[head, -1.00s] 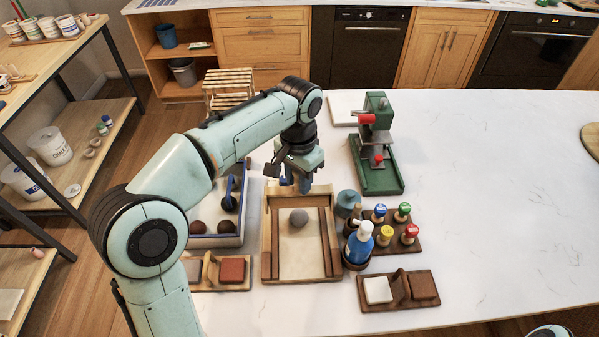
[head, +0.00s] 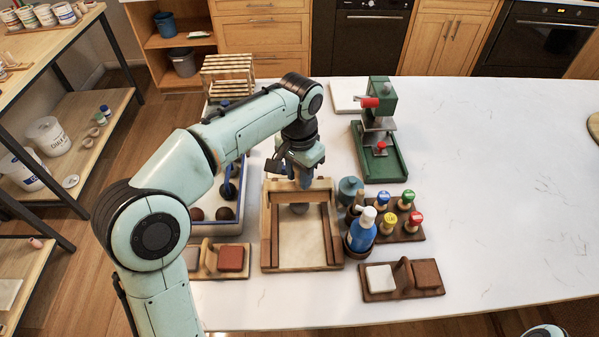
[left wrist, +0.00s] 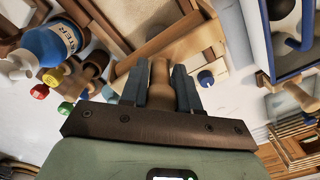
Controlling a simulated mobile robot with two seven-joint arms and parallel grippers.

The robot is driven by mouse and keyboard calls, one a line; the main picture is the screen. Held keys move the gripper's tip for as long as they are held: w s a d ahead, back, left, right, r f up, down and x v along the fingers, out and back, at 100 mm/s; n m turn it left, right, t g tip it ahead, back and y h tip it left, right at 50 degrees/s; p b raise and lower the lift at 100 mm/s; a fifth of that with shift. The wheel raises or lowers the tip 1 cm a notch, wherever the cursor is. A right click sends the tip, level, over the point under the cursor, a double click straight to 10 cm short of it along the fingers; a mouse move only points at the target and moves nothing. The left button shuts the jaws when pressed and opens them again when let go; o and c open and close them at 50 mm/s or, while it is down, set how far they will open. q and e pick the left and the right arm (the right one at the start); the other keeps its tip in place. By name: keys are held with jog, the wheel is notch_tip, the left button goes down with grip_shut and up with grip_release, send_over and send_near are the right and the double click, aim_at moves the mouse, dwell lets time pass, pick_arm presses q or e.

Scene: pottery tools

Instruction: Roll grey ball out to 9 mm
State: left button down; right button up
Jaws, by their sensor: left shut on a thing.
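A wooden tray (head: 266,235) with raised rails and a pale floor sits on the white table in the head view. My left gripper (head: 304,183) points down over the tray's far end. In the left wrist view its two fingers (left wrist: 160,88) are shut on a light wooden rod-shaped piece (left wrist: 160,72). I cannot tell whether this piece touches the ball. The ball is not clear in the wrist view. My right gripper is not in view.
Close right of the tray stand a blue bottle (head: 362,232) and a rack of colour-topped stamps (head: 411,236). A green press (head: 385,160) stands behind. A blue-edged bin (head: 222,227) with dark balls is left. Block holders (head: 430,277) lie in front. The table's right side is clear.

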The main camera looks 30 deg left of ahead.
pick_arm(q)
jog(key=shift+f+b, duration=0.3)
jog(key=shift+f, duration=0.4)
jog(key=shift+w+a+p, duration=0.25)
jog(key=shift+w+p, duration=0.1)
jog(key=shift+p, duration=0.05)
jog(key=shift+w+f, duration=0.1)
jog(key=shift+f, duration=0.05)
jog(key=shift+s+d, duration=0.25)
jog(key=shift+s, duration=0.35)
jog(key=shift+f+b, duration=0.15)
jog(key=shift+b, duration=0.2)
